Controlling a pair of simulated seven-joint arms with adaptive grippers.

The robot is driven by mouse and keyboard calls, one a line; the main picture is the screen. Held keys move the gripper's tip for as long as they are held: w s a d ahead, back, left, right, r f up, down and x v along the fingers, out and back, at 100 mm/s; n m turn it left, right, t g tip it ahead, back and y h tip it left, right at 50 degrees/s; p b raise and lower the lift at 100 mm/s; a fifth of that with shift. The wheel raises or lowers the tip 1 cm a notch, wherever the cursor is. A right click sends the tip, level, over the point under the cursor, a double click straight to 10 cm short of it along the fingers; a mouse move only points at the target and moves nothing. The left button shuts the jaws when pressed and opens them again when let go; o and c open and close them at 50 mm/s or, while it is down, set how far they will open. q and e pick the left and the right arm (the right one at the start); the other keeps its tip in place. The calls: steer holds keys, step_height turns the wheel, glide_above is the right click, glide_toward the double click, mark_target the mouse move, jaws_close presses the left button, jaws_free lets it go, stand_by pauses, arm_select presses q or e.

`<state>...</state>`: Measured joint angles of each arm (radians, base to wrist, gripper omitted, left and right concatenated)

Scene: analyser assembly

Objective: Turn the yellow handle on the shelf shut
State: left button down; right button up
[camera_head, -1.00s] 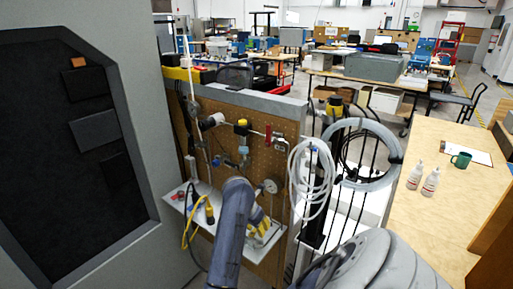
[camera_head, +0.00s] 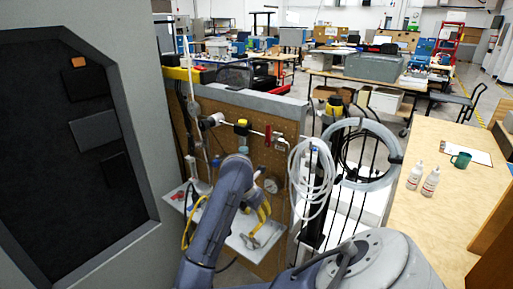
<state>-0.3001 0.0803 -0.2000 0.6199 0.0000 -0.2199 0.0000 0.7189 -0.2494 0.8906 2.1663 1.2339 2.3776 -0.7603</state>
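The shelf (camera_head: 232,241) is a pale ledge low on a brown pegboard panel. A yellow part (camera_head: 261,211) shows above its right half, partly covered by my grey-blue arm; I cannot tell whether it is the yellow handle or how far it is turned. A small silvery fitting (camera_head: 250,241) lies on the shelf just below it. My arm rises from the bottom and bends in front of the shelf. I cannot make out either gripper's fingers.
Yellow and dark cables (camera_head: 189,232) hang at the shelf's left end. A round gauge (camera_head: 270,186) is just above the shelf. Coiled pale hoses (camera_head: 312,178) hang to the right. A wooden table (camera_head: 440,215) with two bottles and a mug stands at the far right.

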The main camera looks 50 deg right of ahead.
steer(key=shift+r, duration=1.35)
steer(key=shift+d, duration=0.1)
